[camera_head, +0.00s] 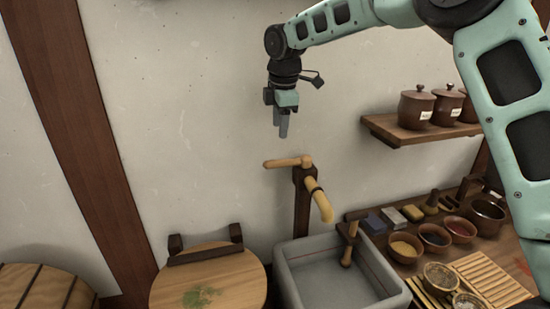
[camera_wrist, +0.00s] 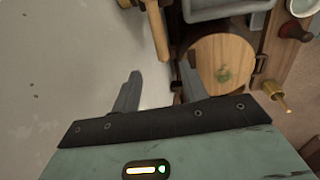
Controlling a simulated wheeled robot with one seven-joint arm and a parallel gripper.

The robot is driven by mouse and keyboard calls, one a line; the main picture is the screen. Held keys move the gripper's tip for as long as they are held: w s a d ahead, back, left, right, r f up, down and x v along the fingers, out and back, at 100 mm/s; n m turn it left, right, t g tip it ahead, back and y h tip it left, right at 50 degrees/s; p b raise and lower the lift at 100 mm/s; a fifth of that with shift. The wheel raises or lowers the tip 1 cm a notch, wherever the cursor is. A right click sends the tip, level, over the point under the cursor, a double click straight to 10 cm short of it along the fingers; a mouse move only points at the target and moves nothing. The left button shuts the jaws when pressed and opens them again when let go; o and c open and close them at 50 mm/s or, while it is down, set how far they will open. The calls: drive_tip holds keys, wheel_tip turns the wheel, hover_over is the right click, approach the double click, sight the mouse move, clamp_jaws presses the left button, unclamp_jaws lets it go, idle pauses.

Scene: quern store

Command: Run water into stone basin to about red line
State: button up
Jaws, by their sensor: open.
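The grey stone basin (camera_head: 284,272) stands at the bottom centre of the head view, and its grey rim also shows at the top of the wrist view (camera_wrist: 228,9). A thin reddish line shows on its inner right wall. The basin's inside looks plain grey; I cannot tell whether it holds water. A wooden tap (camera_head: 303,200) rises behind the basin, with a lever (camera_head: 285,162) pointing left and a spout (camera_head: 323,207) bending down over the basin. No stream shows. My gripper (camera_head: 283,128) is open and empty, pointing down above the lever and apart from it.
A round wooden lid or stool top (camera_head: 235,285) is left of the basin. Bowls (camera_head: 405,247) and a slatted rack (camera_head: 490,280) crowd the right bench. A shelf (camera_head: 425,130) with lidded jars juts from the wall.

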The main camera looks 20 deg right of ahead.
sight(277, 161)
drive_tip(key=f, duration=0.4)
drive_tip(key=w+f+p, duration=0.1)
drive_tip(key=f, duration=0.3)
drive_tip(key=w+f+p, duration=0.1)
drive_tip(key=f, duration=0.3)
drive_tip(key=shift+w+f, duration=0.2)
clamp_jaws()
